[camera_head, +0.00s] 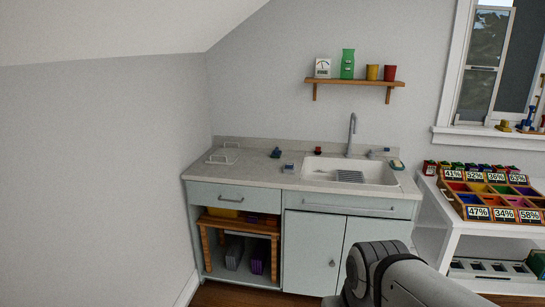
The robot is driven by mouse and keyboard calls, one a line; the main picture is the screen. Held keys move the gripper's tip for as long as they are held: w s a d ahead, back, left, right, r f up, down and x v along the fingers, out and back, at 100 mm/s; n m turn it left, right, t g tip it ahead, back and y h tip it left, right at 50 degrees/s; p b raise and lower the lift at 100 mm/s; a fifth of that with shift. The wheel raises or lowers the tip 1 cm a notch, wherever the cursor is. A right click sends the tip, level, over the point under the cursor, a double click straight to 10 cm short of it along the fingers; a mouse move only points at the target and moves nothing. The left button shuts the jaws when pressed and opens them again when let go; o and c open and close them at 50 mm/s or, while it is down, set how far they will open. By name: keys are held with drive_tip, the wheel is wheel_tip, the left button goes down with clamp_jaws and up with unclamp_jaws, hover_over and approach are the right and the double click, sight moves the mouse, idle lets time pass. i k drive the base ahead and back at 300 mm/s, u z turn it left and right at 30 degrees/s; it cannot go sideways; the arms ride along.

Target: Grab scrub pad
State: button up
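A small pad-like thing (397,164), green with a pale yellowish part, lies at the right rim of the white sink (335,166). It may be the scrub pad, but it is too small to tell for sure. Other small items on the counter are a dark blue one (276,153), a pale and blue one (289,167) and a red and dark one (317,150). A grey link of my arm shows at the bottom right, in front of the cabinet. My gripper is out of view.
The counter (258,171) tops a pale green cabinet (315,250) with an open left bay. A faucet (351,135) rises behind the sink. A wall shelf (352,82) holds several items. A white table (440,215) with a compartment tray (495,188) stands right.

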sight(276, 153)
drive_tip(key=i, duration=2.3)
drive_tip(key=u, duration=2.2)
drive_tip(key=i, duration=0.85)
drive_tip(key=z, duration=2.6)
